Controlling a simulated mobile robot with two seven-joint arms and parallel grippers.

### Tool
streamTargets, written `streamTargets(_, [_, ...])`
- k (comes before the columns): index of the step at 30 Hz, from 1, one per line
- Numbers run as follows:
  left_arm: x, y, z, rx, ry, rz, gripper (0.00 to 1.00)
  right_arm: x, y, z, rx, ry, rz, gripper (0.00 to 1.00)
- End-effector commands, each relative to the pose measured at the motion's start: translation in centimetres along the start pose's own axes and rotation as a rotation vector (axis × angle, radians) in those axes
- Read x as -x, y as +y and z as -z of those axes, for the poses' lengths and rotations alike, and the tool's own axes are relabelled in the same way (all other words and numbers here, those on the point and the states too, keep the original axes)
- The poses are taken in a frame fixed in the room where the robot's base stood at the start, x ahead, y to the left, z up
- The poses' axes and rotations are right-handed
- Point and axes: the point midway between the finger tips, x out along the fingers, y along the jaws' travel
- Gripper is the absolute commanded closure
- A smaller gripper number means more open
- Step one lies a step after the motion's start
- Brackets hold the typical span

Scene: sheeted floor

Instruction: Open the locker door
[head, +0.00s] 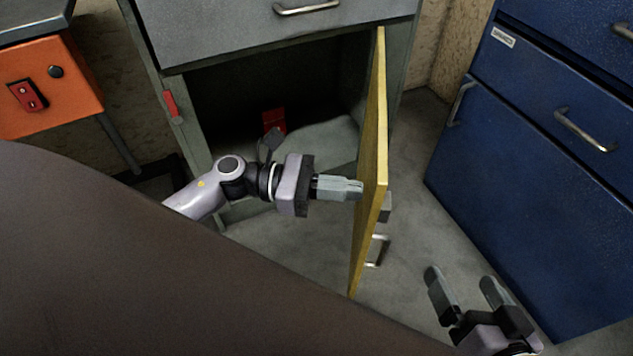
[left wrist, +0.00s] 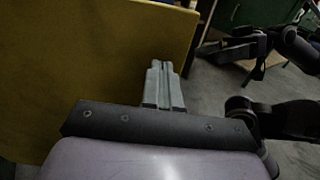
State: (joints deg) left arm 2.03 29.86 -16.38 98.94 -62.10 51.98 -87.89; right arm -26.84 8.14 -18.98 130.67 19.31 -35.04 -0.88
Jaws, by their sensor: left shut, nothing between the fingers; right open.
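The locker (head: 153,65) is grey, and its yellow door (head: 371,165) stands swung wide open, edge towards me, hinged at the right. The dark inside of the locker shows at its left. My left gripper (head: 360,189) is shut and empty, with its fingertips at the inner face of the door. In the left wrist view the fingers (left wrist: 160,66) lie in front of the yellow door panel (left wrist: 90,60); I cannot tell whether they touch it. A metal handle (head: 377,250) shows beyond the door's outer side. My right gripper (head: 462,283) is open and empty at the bottom right.
A blue cabinet (head: 520,180) stands at the right, with grey floor (head: 415,215) between it and the door. A grey drawer with a handle (head: 307,8) is above the opening. A red object (head: 273,121) lies inside. An orange unit (head: 60,75) stands at the left.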

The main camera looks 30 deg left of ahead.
Motion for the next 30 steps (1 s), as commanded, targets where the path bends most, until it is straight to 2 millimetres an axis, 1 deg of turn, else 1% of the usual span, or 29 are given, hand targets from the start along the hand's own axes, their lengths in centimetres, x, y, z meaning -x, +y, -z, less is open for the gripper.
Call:
streamTargets(1, [-0.5,0.0,0.0,-0.001,-0.001,0.001,1.0,0.0,0.0,0.0,-0.001,0.001,0.002,0.0])
streamTargets(4, [-1.0,0.0,0.0,0.0,0.0,0.001,1.0,-0.1,-0.1,0.0,-0.003,0.002,0.004,0.0])
streamTargets(17, [-1.4,0.0,0.0,0.001,0.0,-0.005,1.0,0.0,-0.2,0.1,-0.003,0.002,0.005,0.0])
streamTargets(20, [-2.7,-0.1,-0.1,0.003,-0.001,-0.028,1.0,0.1,-0.2,0.4,0.004,0.002,0.0,0.0])
streamTargets(23, [-4.7,-0.2,-0.2,0.004,-0.002,-0.067,1.0,0.3,-0.1,0.9,0.021,0.003,-0.013,0.0])
streamTargets(24, [-5.7,-0.2,-0.2,0.004,-0.003,-0.084,1.0,0.3,0.0,0.9,0.028,0.003,-0.019,0.0])
streamTargets(27, [-8.2,-0.1,-0.1,0.0,-0.004,-0.108,1.0,0.5,0.4,0.5,0.03,-0.003,-0.031,0.0])
streamTargets(30, [-10.0,0.1,0.0,0.001,-0.002,-0.109,1.0,0.5,0.5,-0.1,0.021,-0.013,-0.032,0.0])
